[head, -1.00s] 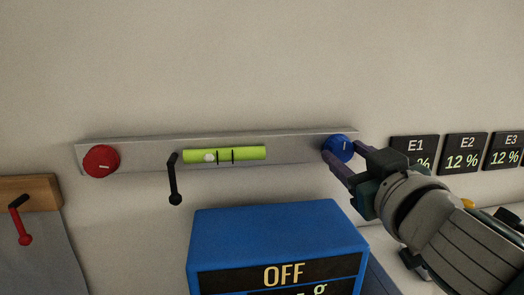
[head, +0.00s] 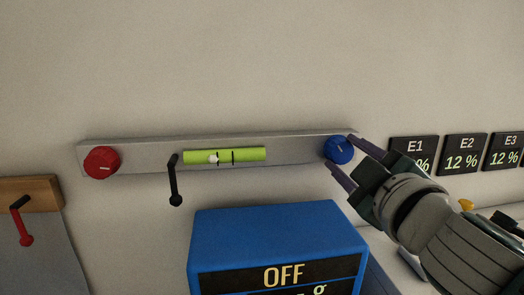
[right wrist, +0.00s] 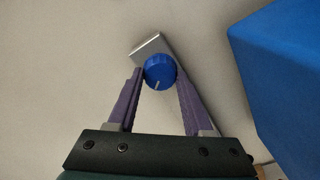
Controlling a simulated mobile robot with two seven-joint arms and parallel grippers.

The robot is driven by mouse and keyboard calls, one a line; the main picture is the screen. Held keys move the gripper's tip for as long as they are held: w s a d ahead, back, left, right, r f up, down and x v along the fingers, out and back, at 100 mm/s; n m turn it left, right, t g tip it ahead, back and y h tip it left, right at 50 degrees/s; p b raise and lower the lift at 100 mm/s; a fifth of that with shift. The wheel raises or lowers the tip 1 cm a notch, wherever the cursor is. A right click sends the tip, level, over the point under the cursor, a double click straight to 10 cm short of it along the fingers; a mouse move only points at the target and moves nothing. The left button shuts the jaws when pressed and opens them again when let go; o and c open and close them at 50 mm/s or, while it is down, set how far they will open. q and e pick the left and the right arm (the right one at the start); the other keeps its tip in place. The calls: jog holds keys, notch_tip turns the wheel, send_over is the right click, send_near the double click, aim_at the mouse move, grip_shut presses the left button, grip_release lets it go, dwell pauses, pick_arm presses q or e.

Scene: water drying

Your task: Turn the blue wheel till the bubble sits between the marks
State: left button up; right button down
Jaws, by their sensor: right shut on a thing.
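The blue wheel (head: 338,150) is at the right end of a grey bar on the wall. My right gripper (head: 344,156) is shut on it, one finger on each side; the right wrist view also shows the wheel (right wrist: 159,71) between the purple fingers (right wrist: 159,79). The green level vial (head: 250,154) sits mid-bar with two dark marks. Its pale bubble (head: 213,158) lies at the left mark, mostly left of it, and not centred between the marks. My left gripper is not in view.
A blue box (head: 270,225) with an OFF display stands below. Dark E1 to E3 panels (head: 463,154) are at right.

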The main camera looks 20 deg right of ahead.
jog(key=n, duration=0.6)
jog(key=shift+n+p, duration=0.3)
jog(key=n, duration=0.5)
jog(key=shift+n+p, duration=0.35)
jog(key=shift+n, duration=0.05)
jog(key=shift+c, duration=1.5)
grip_release()
